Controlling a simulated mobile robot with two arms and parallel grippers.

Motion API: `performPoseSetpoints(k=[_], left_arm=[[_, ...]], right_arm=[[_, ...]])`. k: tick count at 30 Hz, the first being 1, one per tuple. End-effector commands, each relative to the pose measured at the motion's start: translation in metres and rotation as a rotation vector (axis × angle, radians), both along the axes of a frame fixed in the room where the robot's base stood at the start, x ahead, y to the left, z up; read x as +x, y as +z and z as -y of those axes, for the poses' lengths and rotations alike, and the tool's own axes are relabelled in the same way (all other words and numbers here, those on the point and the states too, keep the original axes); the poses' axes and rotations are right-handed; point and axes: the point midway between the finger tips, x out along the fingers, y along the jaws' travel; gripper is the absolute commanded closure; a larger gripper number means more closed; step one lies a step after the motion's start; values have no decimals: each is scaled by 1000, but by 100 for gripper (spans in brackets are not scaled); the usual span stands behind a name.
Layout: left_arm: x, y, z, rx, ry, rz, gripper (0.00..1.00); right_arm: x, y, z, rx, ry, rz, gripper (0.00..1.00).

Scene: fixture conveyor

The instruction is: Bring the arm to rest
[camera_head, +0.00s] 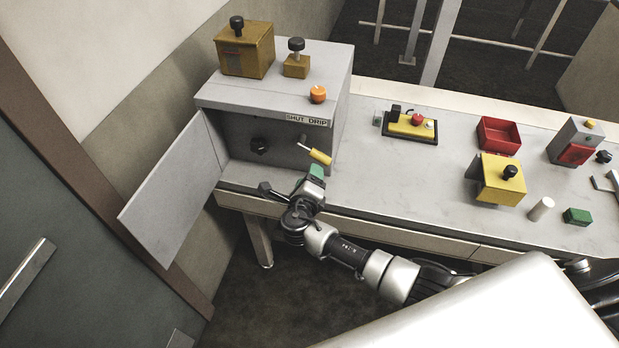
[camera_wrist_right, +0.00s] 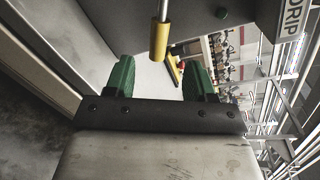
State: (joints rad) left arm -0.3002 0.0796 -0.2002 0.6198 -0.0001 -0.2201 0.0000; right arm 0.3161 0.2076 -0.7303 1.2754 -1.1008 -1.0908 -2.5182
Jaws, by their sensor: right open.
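My right gripper (camera_head: 316,172) is at the front of an open grey cabinet (camera_head: 340,95), just below a lever with a yellow handle (camera_head: 320,157). In the right wrist view my right gripper (camera_wrist_right: 159,82) has its two green fingers wide apart with nothing between them. The yellow handle (camera_wrist_right: 158,42) hangs beyond the fingertips there, apart from them. I do not see my left gripper.
The cabinet door (camera_head: 172,190) stands open to the left. A label "SHUT DRIP" (camera_head: 307,120) and an orange button (camera_head: 317,94) are on the cabinet. A red bin (camera_head: 498,134), a yellow box (camera_head: 498,185) and a white cylinder (camera_head: 541,208) stand on the table (camera_head: 420,190).

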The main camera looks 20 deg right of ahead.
Motion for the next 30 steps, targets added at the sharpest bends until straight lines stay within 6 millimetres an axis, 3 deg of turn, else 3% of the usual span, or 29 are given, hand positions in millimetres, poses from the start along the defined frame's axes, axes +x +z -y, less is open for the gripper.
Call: performPoseSetpoints(k=[9,11,14,17,20,24,30], left_arm=[[0,0,0,0,0,0,59],[0,-1,0,0,0,0,59],[0,-2,0,0,0,0,59],[0,-4,0,0,0,0,59],[0,-6,0,0,0,0,59],[0,-9,0,0,0,1,59],[0,-12,0,0,0,1,59]], right_arm=[[-1,-4,1,14,-2,-3,45],[-5,-15,3,59,-12,-13,45],[-19,-53,10,230,-52,-40,45],[-48,-113,20,515,-157,-70,45],[-91,-176,28,844,-339,-79,45],[-163,-252,36,1266,-688,-30,45],[-284,-333,41,1732,-1343,214,45]])
